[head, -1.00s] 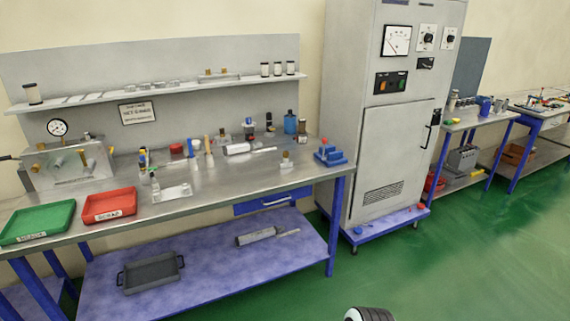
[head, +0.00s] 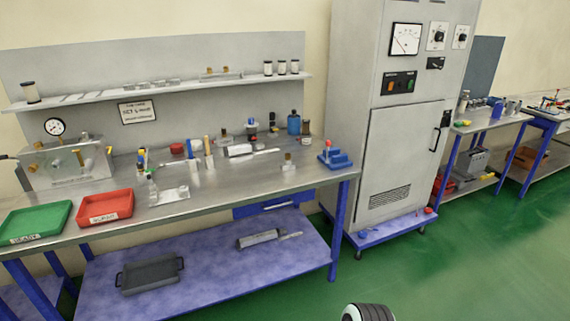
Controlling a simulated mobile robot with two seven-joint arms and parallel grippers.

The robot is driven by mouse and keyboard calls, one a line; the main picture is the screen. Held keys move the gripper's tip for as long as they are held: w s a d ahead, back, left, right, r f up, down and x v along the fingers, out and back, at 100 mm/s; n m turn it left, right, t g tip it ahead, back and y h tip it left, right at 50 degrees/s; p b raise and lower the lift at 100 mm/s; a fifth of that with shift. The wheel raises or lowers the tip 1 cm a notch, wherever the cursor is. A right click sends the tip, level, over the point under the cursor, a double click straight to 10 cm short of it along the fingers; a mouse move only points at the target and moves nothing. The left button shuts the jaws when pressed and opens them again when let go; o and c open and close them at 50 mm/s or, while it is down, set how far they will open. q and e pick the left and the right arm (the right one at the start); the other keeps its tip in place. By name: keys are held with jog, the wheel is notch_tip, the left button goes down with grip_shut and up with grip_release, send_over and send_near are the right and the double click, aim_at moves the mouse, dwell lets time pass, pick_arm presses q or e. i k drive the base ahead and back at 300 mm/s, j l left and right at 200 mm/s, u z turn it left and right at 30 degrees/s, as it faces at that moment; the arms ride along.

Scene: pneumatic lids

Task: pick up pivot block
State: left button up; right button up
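No part in the head view is labelled as the pivot block, and I cannot tell for certain which one it is. A small pale block with a brass-coloured top (head: 288,163) stands on the bench toward its right end. A blue stepped piece with a red knob (head: 335,158) sits at the bench's right end. Neither gripper shows. A rounded white and black part at the bottom edge appears to be mine, with no fingers visible.
The steel bench (head: 235,190) holds a green tray (head: 36,222), a red tray (head: 104,207), a clear gauge box (head: 70,165) and several bottles and tools. A tall grey cabinet (head: 400,150) stands right of it. Green floor (head: 480,260) is open at the right.

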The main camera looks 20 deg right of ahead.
aim_at(289, 165)
jog(key=i+l+u, duration=0.1)
jog(key=l, duration=0.3)
jog(key=i+l+u, duration=0.15)
jog(key=l, duration=0.3)
jog(key=i+l+u, duration=0.1)
jog(key=i+l, duration=0.15)
jog(key=l, duration=0.25)
jog(key=i+l+u, duration=0.1)
jog(key=l, duration=0.35)
jog(key=i+l+u, duration=0.15)
jog(key=l, duration=0.35)
jog(key=i+l+u, duration=0.1)
jog(key=l, duration=0.4)
jog(key=i+l+u, duration=0.1)
jog(key=l, duration=0.4)
